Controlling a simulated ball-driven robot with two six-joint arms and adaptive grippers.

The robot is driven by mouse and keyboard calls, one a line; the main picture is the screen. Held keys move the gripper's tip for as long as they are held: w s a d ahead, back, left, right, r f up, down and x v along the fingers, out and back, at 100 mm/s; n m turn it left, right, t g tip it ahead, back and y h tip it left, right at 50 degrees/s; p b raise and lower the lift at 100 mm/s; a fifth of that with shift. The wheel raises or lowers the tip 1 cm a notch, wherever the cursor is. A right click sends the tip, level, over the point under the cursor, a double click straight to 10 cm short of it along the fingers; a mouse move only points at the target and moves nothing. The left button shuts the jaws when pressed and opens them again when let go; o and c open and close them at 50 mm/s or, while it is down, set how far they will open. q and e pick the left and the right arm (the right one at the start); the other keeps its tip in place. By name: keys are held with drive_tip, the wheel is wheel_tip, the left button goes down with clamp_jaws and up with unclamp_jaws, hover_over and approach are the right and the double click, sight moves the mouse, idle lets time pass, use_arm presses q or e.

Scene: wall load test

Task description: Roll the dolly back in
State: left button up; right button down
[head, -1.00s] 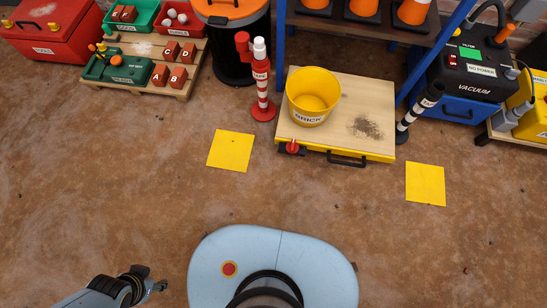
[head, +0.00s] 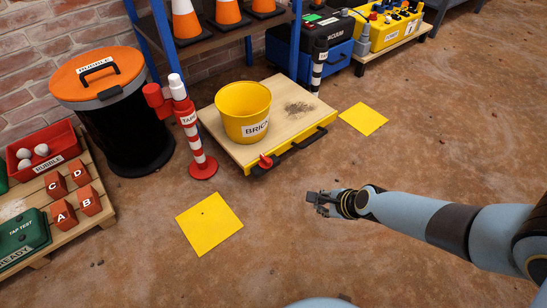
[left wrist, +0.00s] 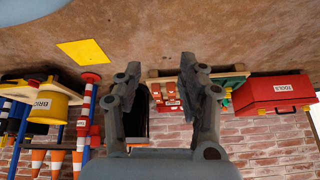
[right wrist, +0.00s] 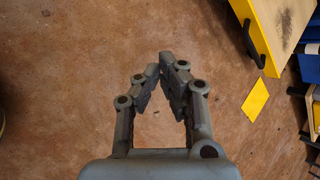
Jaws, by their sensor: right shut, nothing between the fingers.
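The dolly (head: 222,137) is a low wooden platform with a yellow front edge, a black handle (head: 310,138) and a red pedal (head: 265,162). It stands at the front of the blue-post rack. A yellow bucket marked BRICK (head: 240,100) stands on it, beside a dark patch of grit (head: 299,108). My right gripper (head: 318,203) is shut and empty, above the floor in front of the dolly. The right wrist view shows its fingertips together (right wrist: 167,62) and the dolly's edge at top right (right wrist: 256,30). My left gripper (left wrist: 160,75) is open and empty; it is outside the head view.
Yellow floor squares lie left (head: 209,223) and right (head: 363,118) of the dolly. A red-white TAPE post (head: 195,140) and a black-white post (head: 318,68) flank it. A RUBBLE bin (head: 120,130) and a pallet (head: 85,225) are at left. The floor in front is clear.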

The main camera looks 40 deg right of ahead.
drive_tip(key=w+f+m+t+b, duration=0.2)
drive_tip(key=w+m+b, duration=0.4)
drive_tip(key=w+m, duration=0.35)
drive_tip(key=b, duration=0.6)
approach(268, 169)
wheel_tip(268, 169, down, 3)
drive_tip(key=s, duration=0.2)
use_arm(q)
drive_tip(key=w+d+r+m+t+h, duration=0.1)
drive_tip(key=w+r+t, duration=0.3)
drive_tip(key=r, duration=0.4)
drive_tip(key=w+d+r+m+t+h, duration=0.1)
drive_tip(key=w+d+r+t, duration=0.1)
drive_tip(key=w+r+t, duration=0.3)
drive_tip(key=w+d+r+m+t+h+b, duration=0.1)
drive_tip(key=w+r+t, duration=0.4)
drive_tip(key=r+t, duration=0.3)
drive_tip(key=shift+d+r+h, duration=0.4)
drive_tip(key=shift+r, duration=1.5)
use_arm(e)
drive_tip(key=shift+w+f, duration=0.15)
drive_tip(key=shift+w, duration=2.35)
